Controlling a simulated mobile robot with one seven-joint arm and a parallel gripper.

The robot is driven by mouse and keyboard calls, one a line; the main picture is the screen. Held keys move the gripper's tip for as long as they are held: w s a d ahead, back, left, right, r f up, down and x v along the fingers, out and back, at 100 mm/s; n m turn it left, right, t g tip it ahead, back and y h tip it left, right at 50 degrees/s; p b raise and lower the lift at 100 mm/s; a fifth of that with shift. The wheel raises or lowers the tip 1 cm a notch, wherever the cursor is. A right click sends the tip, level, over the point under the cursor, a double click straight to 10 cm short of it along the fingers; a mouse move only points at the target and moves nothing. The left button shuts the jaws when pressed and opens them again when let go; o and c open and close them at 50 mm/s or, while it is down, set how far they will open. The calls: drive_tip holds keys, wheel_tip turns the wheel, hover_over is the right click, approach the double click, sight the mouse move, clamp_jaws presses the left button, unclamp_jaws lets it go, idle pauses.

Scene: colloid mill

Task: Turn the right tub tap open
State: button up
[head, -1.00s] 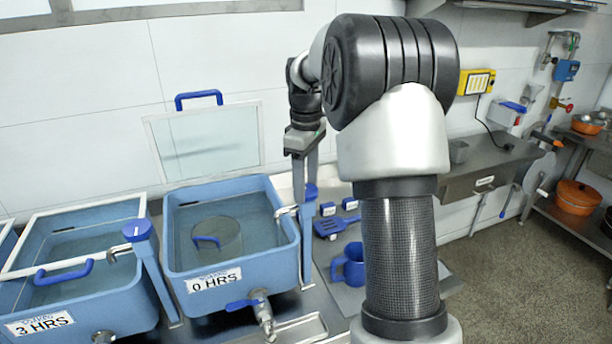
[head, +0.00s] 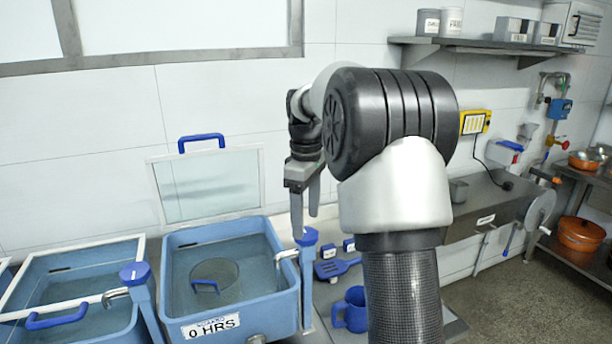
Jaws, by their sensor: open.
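The right tub (head: 176,300) is a blue basin labelled "0 HRS", filled with water. At its right stands a blue post with a round blue cap (head: 307,237) and a pale metal spout (head: 285,256) bent over the tub's rim; this looks like the right tub tap. My gripper (head: 305,222) points down with its two fingers apart and empty. Its fingertips are at the cap in the picture; whether they touch it or stand above or behind it, I cannot tell. The tub's lower front fitting (head: 256,339) is mostly cut off by the frame's bottom edge.
A left tub (head: 100,325) has a similar blue-capped tap (head: 134,274). A clear lid (head: 208,188) with a blue handle leans on the wall behind. A blue mug (head: 350,312) and blue scoop (head: 337,268) lie right of the tap. A shelf (head: 480,43) hangs at upper right.

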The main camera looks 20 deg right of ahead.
sight(305, 235)
wheel_tip(305, 235, up, 14)
drive_tip(key=p, duration=0.2)
drive_tip(key=shift+r, duration=0.2)
drive_tip(key=s+a+r+m+t, duration=0.1)
drive_tip(key=s+a+m+t, duration=0.1)
drive_tip(key=s+a, duration=0.35)
drive_tip(key=s+a+r+m+t, duration=0.1)
drive_tip(key=s+a+m, duration=0.2)
drive_tip(key=s, duration=0.6)
drive_tip(key=s+a+f+m+t, duration=0.2)
drive_tip(key=s+f+m, duration=0.2)
drive_tip(key=s+f, duration=0.5)
drive_tip(key=s, duration=0.4)
drive_tip(key=shift+s+a+f+t+p, duration=0.15)
drive_tip(key=shift+a+f+t+p, duration=0.15)
drive_tip(key=shift+a+f, duration=0.1)
